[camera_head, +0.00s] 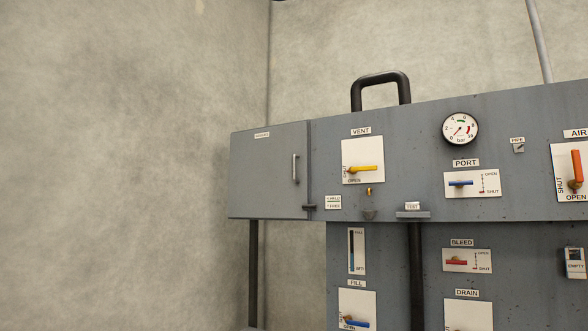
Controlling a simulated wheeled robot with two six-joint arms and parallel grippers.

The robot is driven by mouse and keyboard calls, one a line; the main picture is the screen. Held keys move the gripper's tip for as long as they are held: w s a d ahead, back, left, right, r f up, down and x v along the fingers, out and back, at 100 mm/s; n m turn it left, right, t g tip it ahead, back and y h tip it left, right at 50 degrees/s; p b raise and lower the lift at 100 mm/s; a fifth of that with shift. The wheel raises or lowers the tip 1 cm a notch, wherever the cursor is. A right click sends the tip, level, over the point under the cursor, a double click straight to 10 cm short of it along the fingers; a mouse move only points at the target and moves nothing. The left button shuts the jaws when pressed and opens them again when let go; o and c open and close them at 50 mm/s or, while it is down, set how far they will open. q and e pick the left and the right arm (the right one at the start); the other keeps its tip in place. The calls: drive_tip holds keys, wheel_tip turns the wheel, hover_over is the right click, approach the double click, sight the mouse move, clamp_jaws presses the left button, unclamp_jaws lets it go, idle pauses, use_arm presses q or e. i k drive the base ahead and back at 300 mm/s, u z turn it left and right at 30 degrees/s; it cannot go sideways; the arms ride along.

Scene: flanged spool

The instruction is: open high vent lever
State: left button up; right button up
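The vent lever (366,169) is a yellow handle on a white plate (362,150) under the label VENT (361,131), high on the grey panel. The handle lies about horizontal, with its darker hub toward the left and its free end to the right. SHUT is written up the plate's left side and OPEN (354,180) along its bottom, below the handle. Neither of my grippers is in view.
A grey cabinet door (262,165) with a vertical handle (295,168) is left of the plate. A black loop handle (380,80) stands above it. A small ledge (412,215) juts out below right. Other levers include blue PORT (461,183) and orange AIR (576,166).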

sight(353, 170)
drive_tip(key=z, duration=0.9)
drive_tip(key=i, duration=1.6)
drive_tip(key=u, duration=0.6)
drive_tip(key=i, duration=0.6)
drive_tip(key=u, duration=0.85)
